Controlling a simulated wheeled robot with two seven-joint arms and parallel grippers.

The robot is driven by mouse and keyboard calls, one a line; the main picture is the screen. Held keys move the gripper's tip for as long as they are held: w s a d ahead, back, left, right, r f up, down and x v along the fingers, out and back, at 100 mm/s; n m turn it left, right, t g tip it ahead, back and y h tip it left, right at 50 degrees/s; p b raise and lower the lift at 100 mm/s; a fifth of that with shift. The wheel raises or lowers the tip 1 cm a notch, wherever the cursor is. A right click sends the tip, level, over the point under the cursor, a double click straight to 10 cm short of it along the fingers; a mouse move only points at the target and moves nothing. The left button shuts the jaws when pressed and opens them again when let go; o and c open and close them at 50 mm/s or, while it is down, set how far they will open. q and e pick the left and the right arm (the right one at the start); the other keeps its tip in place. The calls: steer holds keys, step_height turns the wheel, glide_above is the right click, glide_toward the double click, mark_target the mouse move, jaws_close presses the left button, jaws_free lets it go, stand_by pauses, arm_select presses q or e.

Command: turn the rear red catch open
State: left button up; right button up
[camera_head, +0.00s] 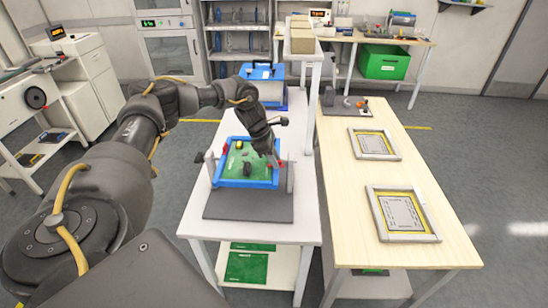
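A blue frame (247,183) holding a green board (235,168) stands on a dark grey base plate (222,208) on the white table. My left gripper (273,158) reaches down at the frame's right far side, close to the right red part. Whether it touches is unclear. Its fingers are too small to read. My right gripper is out of view.
A blue box (262,72) stands farther back on the white table (205,232). A wooden table (395,180) on the right bears two framed panels (374,144) (402,213). A white upright frame (313,75) stands between the tables. A green crate (383,62) sits behind.

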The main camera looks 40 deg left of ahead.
arm_select(q)
jaws_close()
